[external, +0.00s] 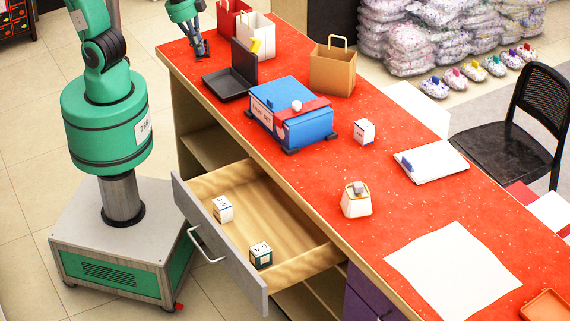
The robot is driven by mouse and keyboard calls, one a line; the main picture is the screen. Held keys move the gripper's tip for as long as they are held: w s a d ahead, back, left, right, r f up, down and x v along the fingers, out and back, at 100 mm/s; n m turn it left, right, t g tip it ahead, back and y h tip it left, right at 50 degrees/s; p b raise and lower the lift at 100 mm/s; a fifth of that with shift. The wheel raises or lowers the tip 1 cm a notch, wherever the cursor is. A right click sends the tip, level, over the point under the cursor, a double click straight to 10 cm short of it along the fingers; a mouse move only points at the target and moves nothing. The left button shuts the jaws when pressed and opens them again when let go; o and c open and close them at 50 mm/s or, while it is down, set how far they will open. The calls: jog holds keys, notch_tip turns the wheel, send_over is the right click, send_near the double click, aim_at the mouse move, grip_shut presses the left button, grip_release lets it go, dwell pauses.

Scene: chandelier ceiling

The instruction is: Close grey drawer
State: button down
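The grey drawer (218,243) is pulled out from the front of the red-topped counter. Its grey front panel has a pale bar handle (204,246). Two small boxes lie inside on the wooden bottom: a white one (222,209) toward the left and a white and dark green one (261,255) near the front. My gripper (199,52) is at the top of the view, over the far left end of the counter, well away from the drawer. Its fingers are small and dark, and I cannot tell whether they are apart. Nothing clearly shows in them.
The counter (367,221) bears a blue box (292,122), a black tray (232,84), paper bags (332,68), a small white box (364,132) and a white paper (455,270). An open shelf (214,149) is beside the drawer. The floor before the drawer is clear.

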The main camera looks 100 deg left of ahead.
jog(key=w+d+f+m+y+p, duration=0.1)
jog(key=w+d+f+m+y, duration=0.15)
jog(key=d+f+m, duration=0.5)
jog(key=w+d+f+m+y+p, duration=0.1)
jog(key=w+d+f+m+p, duration=0.15)
jog(key=d+f, duration=0.95)
jog(key=s+d+f+m+t+y+p, duration=0.1)
jog(key=s+d+f+m, duration=0.3)
jog(key=d+f, duration=0.5)
jog(key=s+d+f+m+t, duration=0.2)
jog(key=s+d+f+m, duration=0.3)
jog(key=d+f, duration=0.4)
jog(key=shift+s+d+m+y+p, duration=0.3)
jog(key=shift+d+m+y+p, duration=0.1)
jog(key=shift+m, duration=0.5)
jog(key=shift+f, duration=0.15)
jog(key=w+a+f+b, duration=0.3)
jog(key=w+a+f, duration=0.4)
jog(key=w+a, duration=0.1)
